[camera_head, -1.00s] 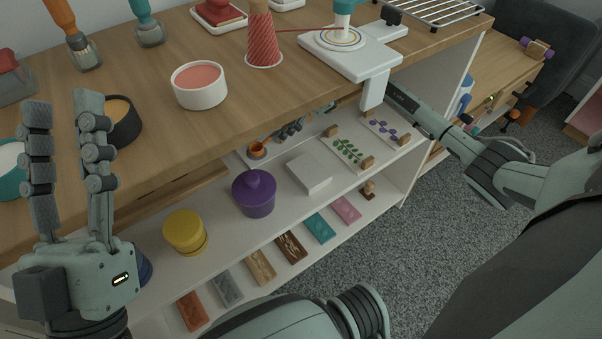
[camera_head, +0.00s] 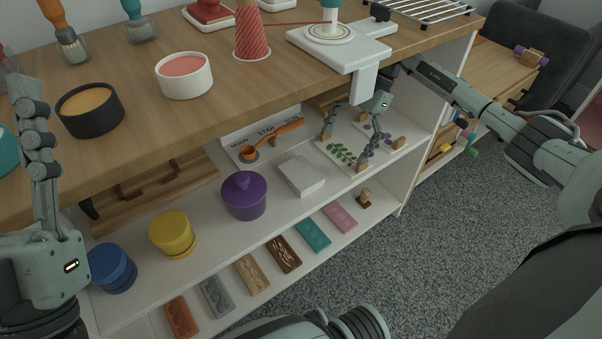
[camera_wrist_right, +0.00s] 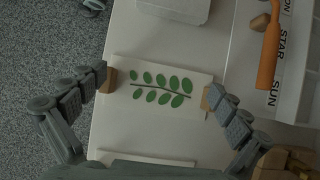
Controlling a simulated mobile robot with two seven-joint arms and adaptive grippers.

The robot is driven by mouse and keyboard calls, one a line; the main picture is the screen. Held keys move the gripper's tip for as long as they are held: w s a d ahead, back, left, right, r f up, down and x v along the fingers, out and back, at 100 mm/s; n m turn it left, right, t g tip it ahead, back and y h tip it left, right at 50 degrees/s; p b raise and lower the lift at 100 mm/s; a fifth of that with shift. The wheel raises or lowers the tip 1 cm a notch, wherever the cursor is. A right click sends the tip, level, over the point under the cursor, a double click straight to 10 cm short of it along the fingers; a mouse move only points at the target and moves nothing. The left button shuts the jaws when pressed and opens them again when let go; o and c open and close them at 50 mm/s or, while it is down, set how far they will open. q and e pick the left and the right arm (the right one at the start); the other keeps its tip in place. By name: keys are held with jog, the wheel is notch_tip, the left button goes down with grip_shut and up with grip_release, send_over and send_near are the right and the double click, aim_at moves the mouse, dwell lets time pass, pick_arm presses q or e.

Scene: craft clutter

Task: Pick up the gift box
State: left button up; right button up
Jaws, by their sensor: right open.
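The gift box appears to be the plain white box (camera_head: 302,176) on the white shelf under the wooden worktop, right of a purple lidded pot. A white shape at the top edge of the right wrist view (camera_wrist_right: 178,8) looks like its near part. My right gripper (camera_head: 351,136) is open and empty, reaching under the worktop to the right of the box. In the wrist view its fingers (camera_wrist_right: 157,84) are spread over a leaf-pattern card (camera_wrist_right: 160,88), apart from the box.
The purple pot (camera_head: 244,196), yellow pot (camera_head: 172,233) and blue pot (camera_head: 112,267) stand left of the box. An orange-handled ladle (camera_head: 275,139) lies behind it. The worktop (camera_head: 225,105) overhangs the shelf, and a white stand (camera_head: 345,50) sits on its edge.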

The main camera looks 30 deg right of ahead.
aim_at(301, 172)
jog(key=a, duration=0.4)
jog(key=s+a, duration=0.1)
jog(key=a, duration=0.6)
jog(key=shift+s+a+f, duration=0.2)
jog(key=shift+s+a, duration=0.1)
jog(key=shift+s, duration=0.05)
jog(key=shift+a+f, duration=0.1)
jog(key=shift+f, duration=0.25)
jog(key=c, duration=0.9)
